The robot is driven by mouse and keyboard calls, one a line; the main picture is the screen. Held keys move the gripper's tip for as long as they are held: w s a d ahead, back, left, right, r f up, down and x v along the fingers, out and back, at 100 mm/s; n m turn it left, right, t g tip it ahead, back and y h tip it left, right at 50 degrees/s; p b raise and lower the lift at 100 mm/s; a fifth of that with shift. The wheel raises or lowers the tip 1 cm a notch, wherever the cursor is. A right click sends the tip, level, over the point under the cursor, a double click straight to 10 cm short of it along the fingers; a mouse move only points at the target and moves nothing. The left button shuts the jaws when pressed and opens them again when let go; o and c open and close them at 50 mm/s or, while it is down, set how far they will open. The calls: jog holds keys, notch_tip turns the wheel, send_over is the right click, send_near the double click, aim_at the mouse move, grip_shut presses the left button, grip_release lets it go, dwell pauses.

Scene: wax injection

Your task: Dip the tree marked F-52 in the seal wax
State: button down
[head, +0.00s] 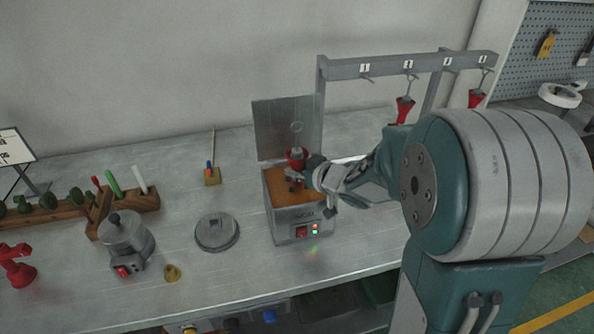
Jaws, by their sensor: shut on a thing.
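Orange-brown wax (277,189) fills the pot. The lower part of the tree is small and partly hidden by the fingers, so I cannot tell whether it touches the wax. No F-52 mark is readable. Red and green lights show on the pot's front.
A raised metal plate (272,120) stands behind the pot. Red pieces (404,110) hang from the numbered rack (388,69). A round lid (216,232) and a small metal pot (127,240) lie left. Bench between them is clear.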

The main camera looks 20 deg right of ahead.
jog(key=shift+r, duration=6.45)
